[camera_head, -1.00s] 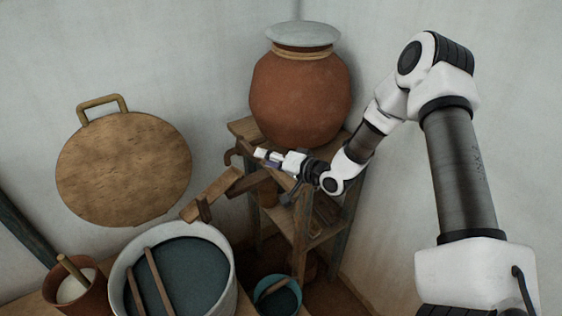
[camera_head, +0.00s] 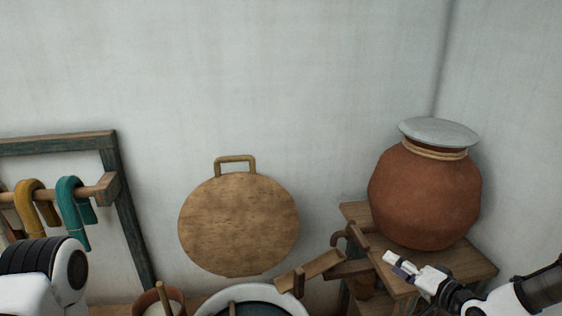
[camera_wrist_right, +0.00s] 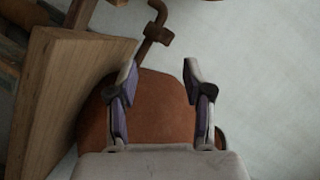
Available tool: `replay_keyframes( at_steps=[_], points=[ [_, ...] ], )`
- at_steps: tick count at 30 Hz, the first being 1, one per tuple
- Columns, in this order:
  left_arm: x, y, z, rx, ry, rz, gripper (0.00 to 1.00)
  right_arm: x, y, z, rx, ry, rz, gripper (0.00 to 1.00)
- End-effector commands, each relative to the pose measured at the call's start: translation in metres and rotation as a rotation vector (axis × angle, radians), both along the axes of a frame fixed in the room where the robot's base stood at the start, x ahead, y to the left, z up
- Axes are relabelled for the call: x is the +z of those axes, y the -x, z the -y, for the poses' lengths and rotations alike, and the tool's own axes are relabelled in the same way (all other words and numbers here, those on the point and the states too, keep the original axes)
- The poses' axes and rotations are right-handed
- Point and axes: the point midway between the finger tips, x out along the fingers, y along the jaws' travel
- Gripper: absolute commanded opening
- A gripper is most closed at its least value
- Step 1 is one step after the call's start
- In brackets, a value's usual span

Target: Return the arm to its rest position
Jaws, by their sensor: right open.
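My right gripper (camera_head: 401,267) is in the lower right of the head view, beside the wooden stand and below the clay pot. In the right wrist view (camera_wrist_right: 160,75) its two fingers are spread apart with nothing between them. The round clay pot shows behind the fingers there. My left arm shows only in part at the lower left of the head view; its gripper is out of the frame.
The clay pot (camera_head: 425,195) with a grey lid stands on a wooden stand (camera_head: 478,268) in the corner. A brown spout or tap (camera_head: 345,238) sticks out beside it. A round wooden lid (camera_head: 238,228) leans on the wall. A white-rimmed vat (camera_head: 235,292) and a rack with yellow and teal skeins (camera_head: 72,205) are left.

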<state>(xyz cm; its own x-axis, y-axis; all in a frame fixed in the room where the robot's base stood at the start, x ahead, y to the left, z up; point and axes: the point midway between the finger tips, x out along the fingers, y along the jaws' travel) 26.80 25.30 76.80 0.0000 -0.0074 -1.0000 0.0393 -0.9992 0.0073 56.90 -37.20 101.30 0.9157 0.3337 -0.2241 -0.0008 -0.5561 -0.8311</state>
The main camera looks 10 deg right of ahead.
Motion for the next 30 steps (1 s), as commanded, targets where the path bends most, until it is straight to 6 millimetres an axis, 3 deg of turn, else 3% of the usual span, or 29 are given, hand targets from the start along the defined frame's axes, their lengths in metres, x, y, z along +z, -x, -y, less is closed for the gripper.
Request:
replay_keyframes(
  at_steps=[2,4,7,9,12,15,18,21,30],
  points=[
    [0.0,0.0,0.0,0.0,0.0,0.0,0.51,-0.025,0.007,-0.014,0.042,0.035,-0.058,0.51],
    [0.0,0.0,0.0,0.0,0.0,0.0,0.51,-0.055,0.019,-0.041,0.12,0.086,-0.14,0.51],
    [0.0,0.0,0.0,0.0,0.0,0.0,0.51,-0.116,0.056,-0.089,0.219,0.152,-0.336,0.51],
    [0.0,0.0,0.0,0.0,0.0,0.0,0.51,-0.159,0.095,-0.116,0.275,0.221,-0.488,0.51],
    [0.0,0.0,0.0,0.0,0.0,0.0,0.51,-0.207,0.156,-0.142,0.349,0.348,-0.683,0.51],
    [0.0,0.0,0.0,0.0,0.0,0.0,0.51,-0.239,0.222,-0.152,0.423,0.497,-0.854,0.51],
    [0.0,0.0,0.0,0.0,0.0,0.0,0.51,-0.25,0.277,-0.145,0.483,0.664,-0.997,0.51],
    [0.0,0.0,0.0,0.0,0.0,0.0,0.51,-0.245,0.299,-0.125,0.482,0.771,-1.077,0.51],
    [0.0,0.0,0.0,0.0,0.0,0.0,0.51,-0.245,0.302,-0.119,0.539,0.839,-1.073,0.51]
  ],
)
